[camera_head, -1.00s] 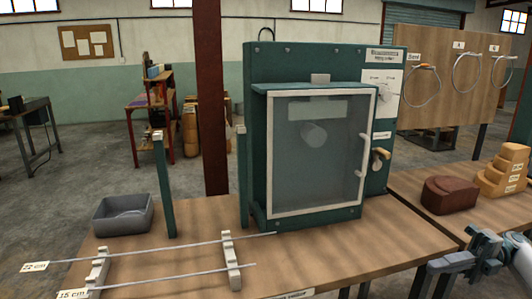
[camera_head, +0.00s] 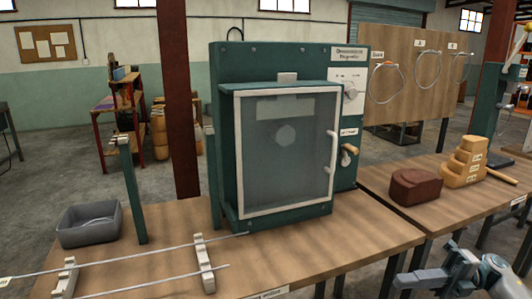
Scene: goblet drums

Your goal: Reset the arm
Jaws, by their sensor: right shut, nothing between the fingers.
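My right gripper (camera_head: 408,284) is at the bottom right of the head view, in front of the wooden table's right part and low, near the lower picture edge. Its fingers are shut with nothing between them. It touches nothing that I can see. Part of my right arm (camera_head: 492,272) shows beside it, cut off by the picture edge. My left gripper and left arm are not in view.
A green cabinet (camera_head: 285,160) with a glass door stands on the wooden table (camera_head: 330,247). Left are metal rods on notched stands (camera_head: 204,262) and a grey bin (camera_head: 90,226). Right are a brown block (camera_head: 415,187) and stepped wooden blocks (camera_head: 467,160). Table front is clear.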

